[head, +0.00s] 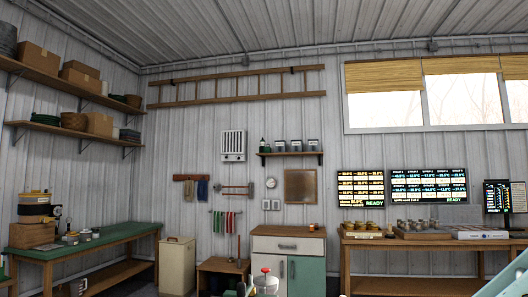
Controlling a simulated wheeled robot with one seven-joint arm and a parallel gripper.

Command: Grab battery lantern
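I cannot make out the battery lantern for certain. A small pale item with a red top (265,281) stands at the bottom middle, in front of the cabinet, its lower part cut off by the picture edge. A small dark green upright item (262,145) stands at the left end of the small wall shelf (291,154). Both are too small to name surely.
A green-topped workbench (84,241) with a yellow and black drum (35,202) stands left. A cream bin (177,266) and a white-and-green cabinet (289,245) stand along the back wall. A wooden bench (375,242) with trays and small pots stands right.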

